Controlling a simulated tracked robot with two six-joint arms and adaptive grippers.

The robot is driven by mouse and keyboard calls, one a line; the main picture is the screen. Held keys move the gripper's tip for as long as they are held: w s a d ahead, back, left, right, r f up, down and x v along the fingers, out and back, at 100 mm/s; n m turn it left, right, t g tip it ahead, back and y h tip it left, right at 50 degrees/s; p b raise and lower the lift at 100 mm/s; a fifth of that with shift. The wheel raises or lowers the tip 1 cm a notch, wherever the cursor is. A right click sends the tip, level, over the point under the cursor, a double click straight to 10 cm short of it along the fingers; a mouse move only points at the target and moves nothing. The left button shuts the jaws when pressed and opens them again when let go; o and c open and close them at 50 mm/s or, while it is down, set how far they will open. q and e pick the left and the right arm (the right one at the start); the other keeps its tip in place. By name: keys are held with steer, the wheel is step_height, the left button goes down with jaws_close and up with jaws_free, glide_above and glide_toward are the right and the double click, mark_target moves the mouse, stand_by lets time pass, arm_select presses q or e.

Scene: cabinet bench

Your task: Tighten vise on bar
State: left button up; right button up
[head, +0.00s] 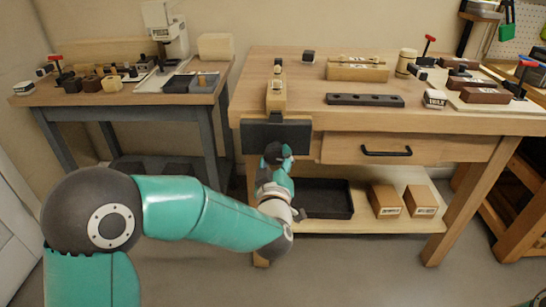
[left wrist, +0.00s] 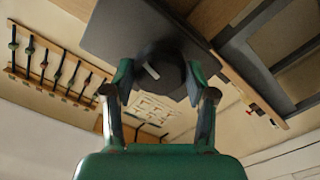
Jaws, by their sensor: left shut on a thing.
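The vise's dark grey front jaw (head: 256,134) is on the front left edge of the wooden workbench, and it also shows as a dark plate in the left wrist view (left wrist: 112,28). A light wooden block (head: 276,98) stands upright just behind the jaw; I cannot tell whether the jaw touches it. My left gripper (head: 277,155) is in front of the jaw. In the left wrist view my left gripper (left wrist: 160,82) is shut on a round dark knob (left wrist: 158,62) with a white mark, in front of the plate. My right gripper is not in view.
A dark bar with holes (head: 365,100) and a wooden box (head: 357,69) lie on the benchtop. A drawer (head: 385,149) is right of the vise. The lower shelf holds a black tray (head: 326,199) and two boxes. A side table (head: 125,98) with small parts stands left.

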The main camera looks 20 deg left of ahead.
arm_select(q)
steer(key=shift+a+f+m, duration=0.1)
steer(key=shift+m, duration=1)
steer(key=shift+p, duration=0.3)
steer(key=shift+m+p, duration=0.5)
steer(key=shift+m, duration=1.2)
